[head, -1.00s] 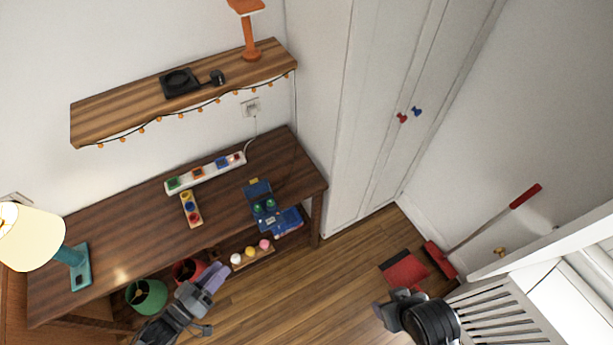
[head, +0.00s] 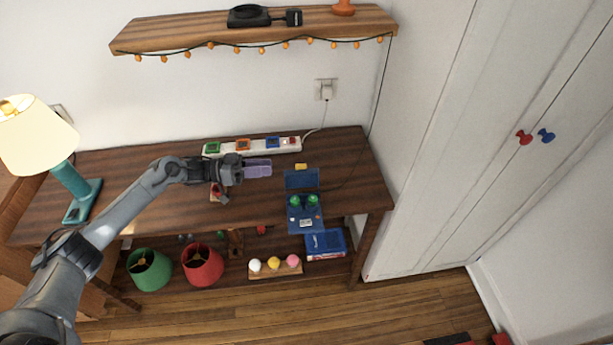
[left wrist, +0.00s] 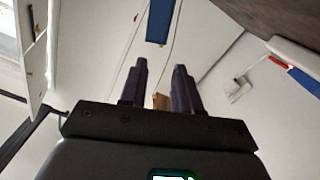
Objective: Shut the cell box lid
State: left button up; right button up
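The cell box (head: 305,214) is a blue box near the table's front right, with two green round cells in it. Its lid (head: 301,180) stands up at the back, open. My left gripper (head: 268,168) is above the table, left of the lid and apart from it, its lavender fingers pointing right. In the left wrist view the two fingers (left wrist: 160,76) are spread with a gap between them and hold nothing. A blue panel (left wrist: 159,20) shows ahead there; I cannot tell for sure that it is the lid. My right gripper is out of view.
A white power strip (head: 222,150) with coloured plugs lies behind my gripper. A small yellow block (head: 301,166) is behind the lid. A teal lamp (head: 75,190) stands at the left. A blue carton (head: 325,243) and ball rack (head: 275,268) are below the tabletop.

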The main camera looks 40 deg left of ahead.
aim_at(302, 178)
pick_arm(q)
jog(key=b+x, duration=0.2)
jog(key=x, duration=0.9)
jog(key=shift+w, duration=0.2)
grip_shut()
dwell(0.4)
dwell(0.8)
